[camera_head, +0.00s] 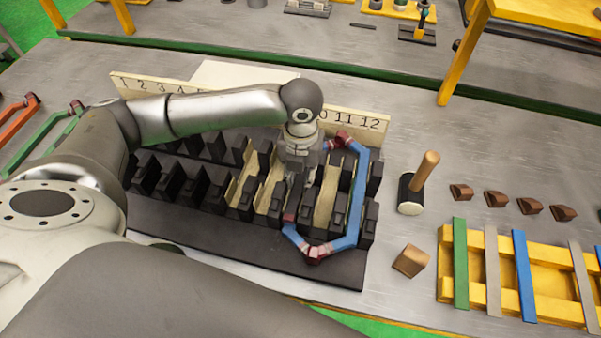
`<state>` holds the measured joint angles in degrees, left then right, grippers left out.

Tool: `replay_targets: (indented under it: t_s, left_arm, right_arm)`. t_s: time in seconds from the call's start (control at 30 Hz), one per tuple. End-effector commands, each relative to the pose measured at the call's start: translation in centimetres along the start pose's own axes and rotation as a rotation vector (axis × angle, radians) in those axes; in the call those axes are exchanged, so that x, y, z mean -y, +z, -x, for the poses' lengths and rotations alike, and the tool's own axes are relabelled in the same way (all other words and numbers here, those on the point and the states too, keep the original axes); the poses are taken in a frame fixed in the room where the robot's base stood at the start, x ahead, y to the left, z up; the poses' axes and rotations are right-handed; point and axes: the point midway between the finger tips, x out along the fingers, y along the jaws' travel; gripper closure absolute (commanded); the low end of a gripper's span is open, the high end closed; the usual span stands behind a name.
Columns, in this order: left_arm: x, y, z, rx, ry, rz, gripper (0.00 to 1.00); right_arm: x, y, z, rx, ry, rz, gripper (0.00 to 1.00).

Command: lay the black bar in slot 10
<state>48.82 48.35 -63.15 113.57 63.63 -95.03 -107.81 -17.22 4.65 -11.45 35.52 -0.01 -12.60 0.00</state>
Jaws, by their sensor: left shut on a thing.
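The dark slotted stator block (300,266) lies across the middle of the bench, with several rows of black teeth. Behind it stands a cream number board (375,121); 1 to 4 show at its left and 11 and 12 at its right, the middle numbers hidden by my left arm. My left gripper (295,180) points down among the teeth at the right half, left of the 11 mark, shut on a dark thing. The black bar cannot be told apart clearly from the black teeth there. A blue coil (360,185) with dark red ends sits around the rightmost teeth. My right gripper is out of view.
Cream liners (326,195) sit in several slots. A mallet (412,190) stands right of the block, near a brown wooden block (411,261) and several brown wedges (497,199). A yellow rack (480,262) holds coloured strips. Green (55,135) and orange coils (18,118) lie at far left.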

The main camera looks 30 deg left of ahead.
Motion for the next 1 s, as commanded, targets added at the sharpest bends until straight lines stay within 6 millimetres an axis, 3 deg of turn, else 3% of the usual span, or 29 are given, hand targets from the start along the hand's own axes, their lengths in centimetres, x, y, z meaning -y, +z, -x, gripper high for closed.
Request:
replay_targets:
  t_s: [0.1,0.13,0.3,1.0]
  left_arm:
    - [0.02,0.01,0.01,0.0,0.0,0.0,1.0]
    - [0.01,0.0,0.01,0.0,0.0,0.0,0.76]
    - [0.01,0.0,0.02,0.0,0.0,0.0,0.54]
    - [-0.01,-0.01,0.1,0.0,0.0,0.0,0.53]
  right_arm:
    - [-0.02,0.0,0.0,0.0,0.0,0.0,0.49]
    - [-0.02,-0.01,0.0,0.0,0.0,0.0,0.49]
    - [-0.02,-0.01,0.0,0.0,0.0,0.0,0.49]
    - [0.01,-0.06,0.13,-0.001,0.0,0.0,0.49]
